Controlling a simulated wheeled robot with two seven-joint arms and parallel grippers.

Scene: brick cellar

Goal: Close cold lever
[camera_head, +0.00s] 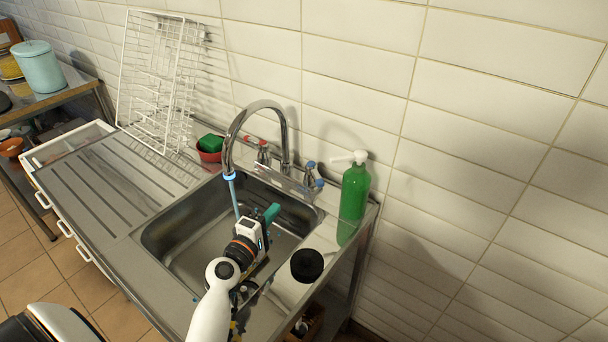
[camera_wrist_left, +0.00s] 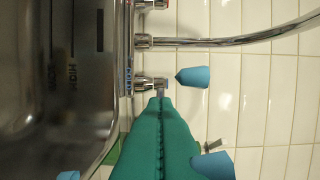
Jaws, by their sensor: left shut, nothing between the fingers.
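The chrome tap (camera_head: 283,140) arches over the steel sink, and a blue stream of water (camera_head: 236,198) falls from its spout. The cold lever (camera_head: 313,174), marked blue, is on the right of the tap body. The red-marked hot lever (camera_head: 262,150) is on the left. My left gripper (camera_head: 271,213) is over the sink, left of and below the cold lever in the picture. In the left wrist view its teal fingers (camera_wrist_left: 161,101) are shut and empty. Their tips overlap a chrome valve (camera_wrist_left: 150,83); I cannot tell whether they touch. My right gripper is not in view.
A green soap bottle (camera_head: 354,188) stands right of the tap, close to the cold lever. A black round item (camera_head: 307,265) is at the right counter edge. A red bowl with a green sponge (camera_head: 209,148) sits behind the sink. A white rack (camera_head: 160,85) leans on the wall.

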